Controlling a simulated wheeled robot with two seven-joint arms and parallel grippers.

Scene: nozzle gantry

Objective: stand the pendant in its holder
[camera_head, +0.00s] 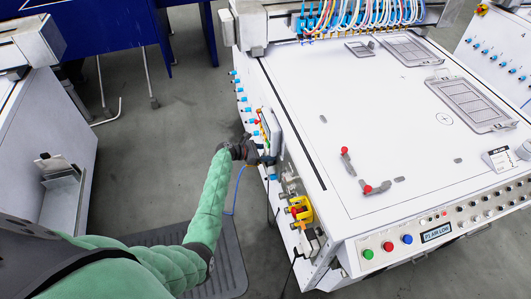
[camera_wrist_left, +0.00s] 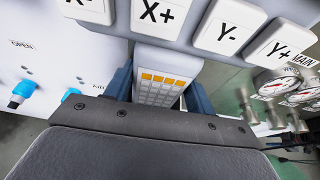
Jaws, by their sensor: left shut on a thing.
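The pendant (camera_head: 273,130) is a pale grey panel at the left side of the white gantry machine, with red and yellow marks along its edge. My left gripper (camera_head: 264,158) is shut on its lower part. In the left wrist view the pendant (camera_wrist_left: 190,20) fills the top, with big white keys such as X+, Y- and Y+. A narrower part with orange and grey keys lies between the two blue-grey fingers (camera_wrist_left: 160,97). I cannot tell whether the pendant touches the machine's side. A grey bracket (camera_head: 62,190) sits on the cabinet at left; I cannot tell whether it is the holder.
The machine's white table (camera_head: 400,130) carries grey nozzle plates and small red-knobbed clamps (camera_head: 375,187). Blue fittings (camera_head: 240,90) stick out along its left side, with a yellow-red switch (camera_head: 298,209) and gauges nearer me. A blue cable hangs below my gripper.

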